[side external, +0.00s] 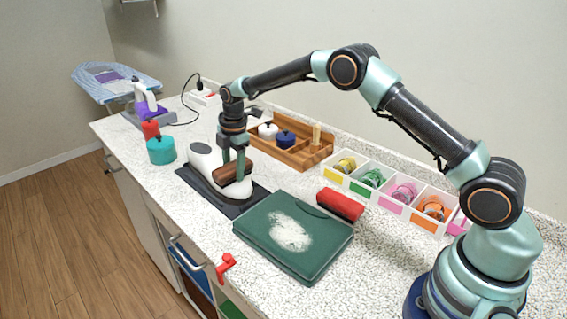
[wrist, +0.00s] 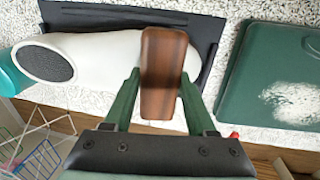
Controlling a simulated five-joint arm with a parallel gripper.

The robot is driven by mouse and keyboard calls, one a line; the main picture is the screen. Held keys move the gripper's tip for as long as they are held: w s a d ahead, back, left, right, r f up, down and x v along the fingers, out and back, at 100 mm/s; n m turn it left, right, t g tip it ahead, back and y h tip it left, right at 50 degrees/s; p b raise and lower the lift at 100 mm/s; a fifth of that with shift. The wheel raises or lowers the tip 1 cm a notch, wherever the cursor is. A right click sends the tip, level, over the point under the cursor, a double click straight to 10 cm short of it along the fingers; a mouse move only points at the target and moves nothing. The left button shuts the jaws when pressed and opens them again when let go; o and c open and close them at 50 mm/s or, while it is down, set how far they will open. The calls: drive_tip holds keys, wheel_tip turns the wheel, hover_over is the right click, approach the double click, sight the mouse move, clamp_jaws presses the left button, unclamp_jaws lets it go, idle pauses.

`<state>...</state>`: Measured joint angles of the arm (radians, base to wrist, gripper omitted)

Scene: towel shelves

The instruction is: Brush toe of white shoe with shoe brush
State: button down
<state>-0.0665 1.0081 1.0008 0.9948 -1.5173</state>
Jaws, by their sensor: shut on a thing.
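A white shoe (side external: 203,161) lies on a black mat (side external: 247,205) on the counter. In the wrist view the shoe (wrist: 108,55) has its dark opening at the left and its toe end at the right. My gripper (side external: 235,163) is over the toe end, pointing down. Its green fingers (wrist: 157,100) are shut on a brown wooden shoe brush (wrist: 162,70). The brush (side external: 232,175) lies across the top of the toe end in both views. Its bristles are hidden, and I cannot tell whether they touch the shoe.
A green case (side external: 262,242) with a white powdery patch lies beside the mat, with a red brush (side external: 340,205) behind it. A teal pot (side external: 161,151) stands beyond the shoe. A wooden tray (side external: 290,158) and white bins (side external: 393,185) line the wall.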

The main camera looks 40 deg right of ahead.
sight(241, 185)
drive_tip(key=shift+s+f, duration=0.2)
drive_tip(key=shift+s, duration=0.2)
drive_tip(key=shift+s, duration=0.1)
drive_tip(key=shift+s+f, duration=0.15)
drive_tip(key=shift+s, duration=1)
drive_tip(key=shift+w, duration=1.25)
drive_tip(key=shift+w, duration=0.15)
drive_tip(key=shift+w+r, duration=0.25)
drive_tip(key=shift+w, duration=0.45)
